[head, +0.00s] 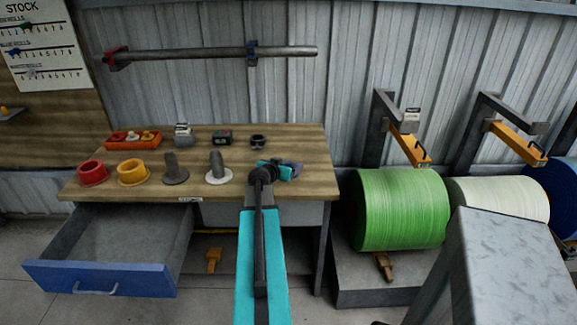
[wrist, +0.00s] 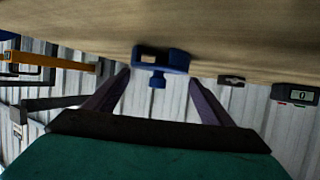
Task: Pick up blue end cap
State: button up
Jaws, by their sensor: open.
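In the head view my gripper (head: 289,167) is low over the bench's right end, and hides most of what is there.
A blue-fronted drawer (head: 100,278) is open at left. A green roll (head: 402,209) stands at right.

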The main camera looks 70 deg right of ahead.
jog(key=shift+d+f, duration=0.25)
jog(key=shift+d, duration=0.35)
jog(key=c, duration=1)
jog(key=shift+o, duration=0.2)
jog(key=shift+a, duration=0.1)
